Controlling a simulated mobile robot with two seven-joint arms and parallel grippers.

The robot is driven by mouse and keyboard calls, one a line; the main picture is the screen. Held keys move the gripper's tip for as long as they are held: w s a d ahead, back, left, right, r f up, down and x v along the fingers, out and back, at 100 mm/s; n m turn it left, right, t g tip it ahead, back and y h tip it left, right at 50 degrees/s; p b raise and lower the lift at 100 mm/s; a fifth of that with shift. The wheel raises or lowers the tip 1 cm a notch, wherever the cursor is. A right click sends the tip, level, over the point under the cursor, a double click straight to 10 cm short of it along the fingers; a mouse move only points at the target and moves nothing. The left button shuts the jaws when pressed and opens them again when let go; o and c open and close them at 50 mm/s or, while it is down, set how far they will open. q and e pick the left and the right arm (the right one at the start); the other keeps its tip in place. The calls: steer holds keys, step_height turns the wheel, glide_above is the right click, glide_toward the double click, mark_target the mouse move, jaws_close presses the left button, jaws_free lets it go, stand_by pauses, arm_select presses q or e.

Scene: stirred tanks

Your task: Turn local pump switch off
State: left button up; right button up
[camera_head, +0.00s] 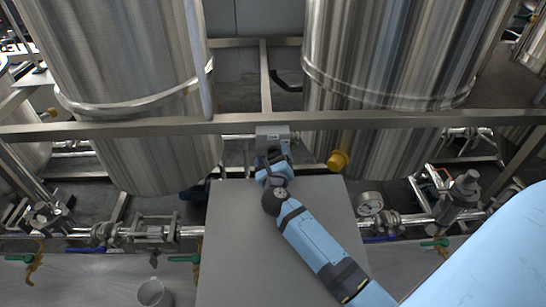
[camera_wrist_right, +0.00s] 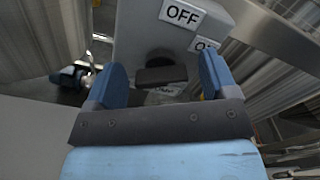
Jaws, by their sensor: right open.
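The local pump switch is a grey box (camera_head: 272,132) fixed on the horizontal steel rail between two tanks in the head view. In the right wrist view the grey box (camera_wrist_right: 140,28) carries an OFF label (camera_wrist_right: 182,13) and a second, partly hidden label at its right. A dark switch handle (camera_wrist_right: 160,75) sticks out below the labels. My right gripper (camera_head: 270,155) is right in front of the box. In the wrist view its blue fingers (camera_wrist_right: 163,78) are open, one on each side of the handle, with visible gaps. My left gripper is not in view.
Steel tanks (camera_head: 125,90) (camera_head: 390,60) stand left and right behind the rail (camera_head: 110,129). A flat grey surface (camera_head: 235,240) lies below the box. A yellow knob (camera_head: 338,160) and a pressure gauge (camera_head: 370,203) are to the right. A cup (camera_head: 153,292) stands at lower left.

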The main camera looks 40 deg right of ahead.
steer(key=shift+c, duration=0.4)
steer(key=c, duration=0.9)
steer(key=shift+o, duration=0.3)
steer(key=n+p, duration=0.1)
steer(key=p, duration=0.2)
steer(key=shift+r+n, duration=0.2)
steer(key=shift+n, duration=0.1)
steer(key=shift+n+p, duration=0.8)
steer(key=shift+p, duration=0.15)
steer(key=n+p, duration=0.5)
steer(key=shift+a+f, duration=0.1)
steer(key=shift+f+n+p, duration=0.1)
steer(key=shift+n+p, duration=0.6)
steer(key=shift+n, duration=0.2)
steer(key=shift+n+p, duration=0.35)
steer(key=shift+n, duration=0.15)
steer(key=shift+f+n, duration=0.15)
steer(key=shift+n, duration=0.15)
steer(key=shift+p, duration=0.3)
